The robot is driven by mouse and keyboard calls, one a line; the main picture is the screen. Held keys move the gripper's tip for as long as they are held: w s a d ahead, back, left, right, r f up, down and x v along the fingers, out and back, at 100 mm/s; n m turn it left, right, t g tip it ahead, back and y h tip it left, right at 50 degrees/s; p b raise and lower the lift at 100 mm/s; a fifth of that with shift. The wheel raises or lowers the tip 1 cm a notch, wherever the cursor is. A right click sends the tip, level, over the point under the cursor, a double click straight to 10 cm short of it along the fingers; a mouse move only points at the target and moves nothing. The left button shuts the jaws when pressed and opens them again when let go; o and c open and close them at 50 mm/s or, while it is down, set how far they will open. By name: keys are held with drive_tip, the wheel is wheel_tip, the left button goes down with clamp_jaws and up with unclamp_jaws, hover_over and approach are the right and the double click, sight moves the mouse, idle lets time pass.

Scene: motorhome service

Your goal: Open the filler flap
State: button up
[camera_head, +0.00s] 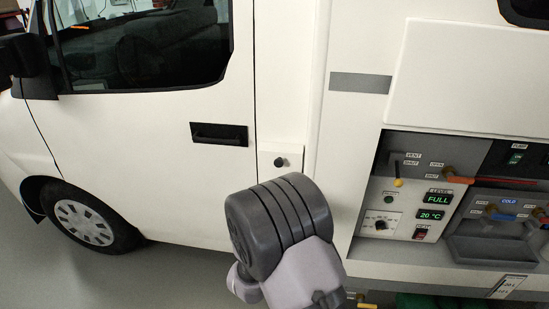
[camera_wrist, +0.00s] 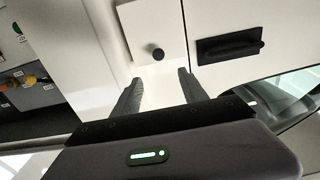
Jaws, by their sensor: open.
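The filler flap (camera_head: 266,165) is a small white square panel on the vehicle's side, right of the cab door handle. It looks closed and flush, and my arm hides its lower part in the head view. A dark round knob (camera_head: 281,162) sits on it. In the wrist view the flap (camera_wrist: 140,25) and its knob (camera_wrist: 157,53) are near the top middle. My gripper (camera_wrist: 158,80) is open and empty, its two dark fingers pointing at the flap. The knob shows between and beyond the fingertips, apart from them. My arm hides the fingers in the head view.
A black door handle (camera_head: 219,134) is left of the flap; it also shows in the wrist view (camera_wrist: 231,47). A service panel (camera_head: 412,205) with switches, displays and taps is at right, under a raised white cover (camera_head: 470,75). Grey floor (camera_head: 150,275) is clear below.

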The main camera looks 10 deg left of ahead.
sight(278, 163)
drive_tip(key=w, duration=1)
drive_tip(key=w+d+b, duration=0.1)
drive_tip(key=w, duration=0.5)
drive_tip(key=shift+w, duration=0.1)
clamp_jaws()
idle(0.5)
